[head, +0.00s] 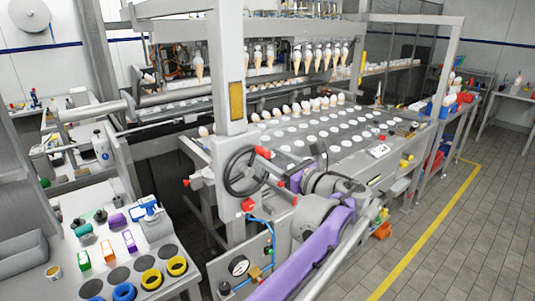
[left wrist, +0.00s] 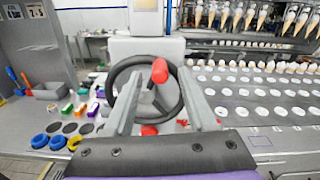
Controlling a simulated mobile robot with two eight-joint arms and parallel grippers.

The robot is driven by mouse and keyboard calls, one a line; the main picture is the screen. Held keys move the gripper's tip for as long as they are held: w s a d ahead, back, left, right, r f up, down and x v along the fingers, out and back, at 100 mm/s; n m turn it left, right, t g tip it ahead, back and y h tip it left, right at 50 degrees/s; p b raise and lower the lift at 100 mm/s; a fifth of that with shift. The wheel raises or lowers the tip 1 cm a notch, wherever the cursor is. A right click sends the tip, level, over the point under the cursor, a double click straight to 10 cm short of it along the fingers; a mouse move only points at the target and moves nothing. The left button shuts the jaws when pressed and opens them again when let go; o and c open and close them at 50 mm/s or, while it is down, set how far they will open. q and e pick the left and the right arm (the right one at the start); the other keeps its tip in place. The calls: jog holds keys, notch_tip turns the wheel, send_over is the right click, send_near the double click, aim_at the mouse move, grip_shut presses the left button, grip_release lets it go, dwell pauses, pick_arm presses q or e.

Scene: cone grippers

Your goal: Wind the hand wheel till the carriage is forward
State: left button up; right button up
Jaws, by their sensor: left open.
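The black hand wheel (head: 246,171) stands upright on the front post of the machine, with a red-knobbed handle (head: 264,152) at its right side. In the left wrist view the wheel (left wrist: 117,82) fills the middle, its red handle knob (left wrist: 159,70) standing up towards the camera. My left gripper (head: 283,168) is open beside the wheel. In the left wrist view its fingers (left wrist: 160,80) lie apart, one on either side of the knob; I cannot tell if they touch it. A row of cone grippers with cones (head: 290,57), apparently on the carriage, hangs towards the back of the machine.
A side table (head: 130,262) with coloured blocks and rings stands at left. A gauge panel (head: 240,267) lies below the wheel.

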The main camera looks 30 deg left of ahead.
pick_arm(q)
jog(key=shift+x, duration=1.2)
grip_shut()
dwell(0.6)
